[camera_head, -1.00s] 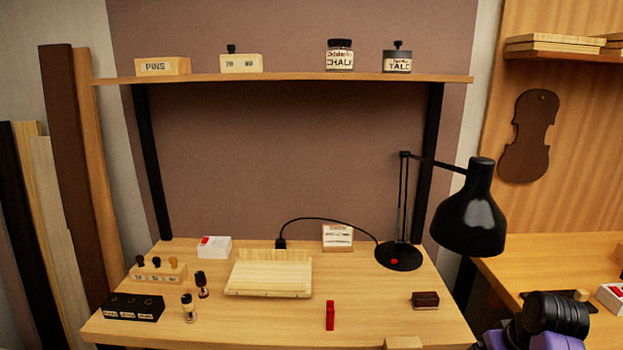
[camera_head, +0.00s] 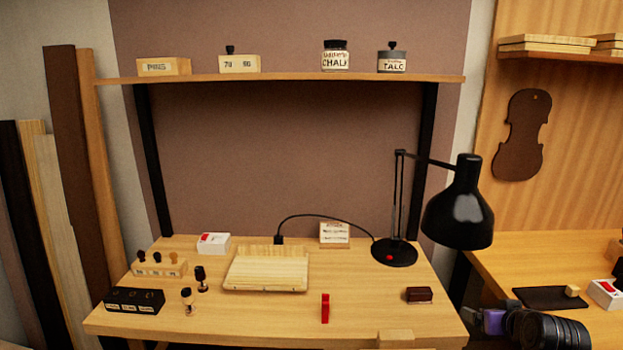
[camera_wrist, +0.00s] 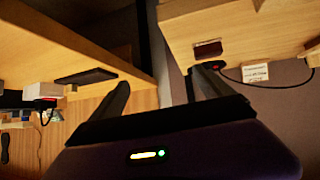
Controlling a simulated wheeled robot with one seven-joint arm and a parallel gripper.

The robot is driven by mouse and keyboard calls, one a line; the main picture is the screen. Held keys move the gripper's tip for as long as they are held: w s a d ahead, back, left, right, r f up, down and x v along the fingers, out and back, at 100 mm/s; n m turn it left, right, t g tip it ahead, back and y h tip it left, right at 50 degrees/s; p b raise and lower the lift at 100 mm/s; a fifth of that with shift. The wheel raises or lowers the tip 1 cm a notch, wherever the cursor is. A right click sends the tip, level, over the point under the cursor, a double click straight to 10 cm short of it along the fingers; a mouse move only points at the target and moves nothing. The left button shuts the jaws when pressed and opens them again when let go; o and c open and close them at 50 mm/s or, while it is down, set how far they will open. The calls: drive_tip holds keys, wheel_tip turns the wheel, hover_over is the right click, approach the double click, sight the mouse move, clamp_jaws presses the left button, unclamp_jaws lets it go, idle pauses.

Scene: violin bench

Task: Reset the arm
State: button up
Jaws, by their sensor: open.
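My gripper (camera_wrist: 160,85) shows in the wrist view with its two dark fingers spread apart and nothing between them. Beyond the fingers are the edges of two wooden benches and the gap between them. In the head view, part of my arm (camera_head: 546,328), black and purple, is low at the right, in front of the right-hand bench. The fingertips cannot be made out there. My arm is apart from the small items on the main bench.
The main bench (camera_head: 375,290) carries a black lamp (camera_head: 458,205), a wooden block (camera_head: 266,270), a red piece (camera_head: 325,308) and a dark brown block (camera_head: 419,294). The right-hand bench holds a dark mat (camera_head: 545,297) and a red-white box (camera_head: 604,293). A shelf (camera_head: 290,78) hangs above.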

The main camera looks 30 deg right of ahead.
drive_tip(key=s+a+r+n+t, duration=0.15)
drive_tip(key=a+t, duration=0.25)
drive_tip(key=a, duration=0.9)
drive_tip(key=s+a+n+t, duration=0.1)
drive_tip(key=s+a+t, duration=0.2)
drive_tip(key=a, duration=1)
drive_tip(key=s+a+n+y, duration=0.5)
drive_tip(key=s+a+y, duration=0.2)
drive_tip(key=s+a, duration=1.2)
drive_tip(key=shift+a+r, duration=0.15)
drive_tip(key=shift+r, duration=0.1)
